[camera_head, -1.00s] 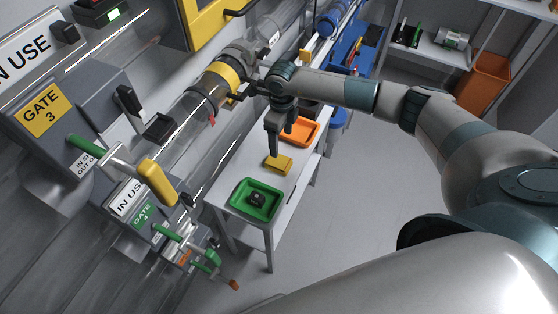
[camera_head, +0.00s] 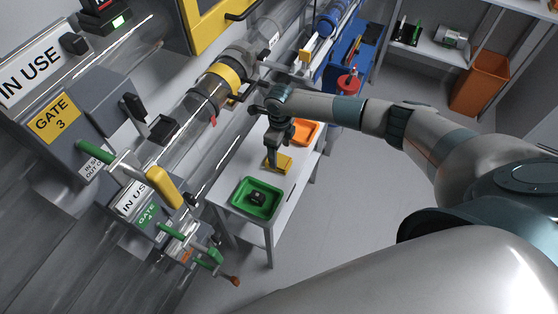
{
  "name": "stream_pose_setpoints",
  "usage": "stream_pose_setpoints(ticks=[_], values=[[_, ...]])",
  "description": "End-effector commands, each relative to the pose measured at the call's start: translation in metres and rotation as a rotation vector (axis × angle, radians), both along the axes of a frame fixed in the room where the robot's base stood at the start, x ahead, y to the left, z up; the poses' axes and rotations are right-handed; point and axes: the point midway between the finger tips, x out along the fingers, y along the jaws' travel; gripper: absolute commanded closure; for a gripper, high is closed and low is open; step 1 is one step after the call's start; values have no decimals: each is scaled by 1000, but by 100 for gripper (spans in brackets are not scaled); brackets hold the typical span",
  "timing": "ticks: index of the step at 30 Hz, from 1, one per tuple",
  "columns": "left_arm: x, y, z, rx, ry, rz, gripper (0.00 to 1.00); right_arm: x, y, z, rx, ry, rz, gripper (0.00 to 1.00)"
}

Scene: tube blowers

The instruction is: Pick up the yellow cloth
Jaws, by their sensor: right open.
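The yellow cloth (camera_head: 284,165) is a small folded piece lying on the white table (camera_head: 225,192), between a green tray and an orange tray. My right gripper (camera_head: 273,165) points down at the cloth, with its fingertips at the cloth's left part. The fingers partly cover the cloth. The jaws are open, and I cannot tell whether the fingertips touch the cloth. My left gripper is out of view.
The green tray (camera_head: 235,199) with a small dark object (camera_head: 257,198) stands at the near end of the table. The orange tray (camera_head: 312,130) is behind the gripper. Wall pipes and valve handles (camera_head: 165,187) stand close on the left. The floor right of the table is clear.

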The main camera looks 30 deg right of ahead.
Motion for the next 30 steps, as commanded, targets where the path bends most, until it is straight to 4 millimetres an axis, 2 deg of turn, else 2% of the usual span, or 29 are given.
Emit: stream_pose_setpoints(ticks=[3,9,25,26,30], values=[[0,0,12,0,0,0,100,-2,5,-11,1,3,0,30],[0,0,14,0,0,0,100,-1,4,-31,1,1,-1,30],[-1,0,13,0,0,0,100,-1,3,-34,0,0,0,30],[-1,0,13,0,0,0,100,-1,3,-34,0,0,0,34],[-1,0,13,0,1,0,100,-1,3,-34,0,0,0,68]])
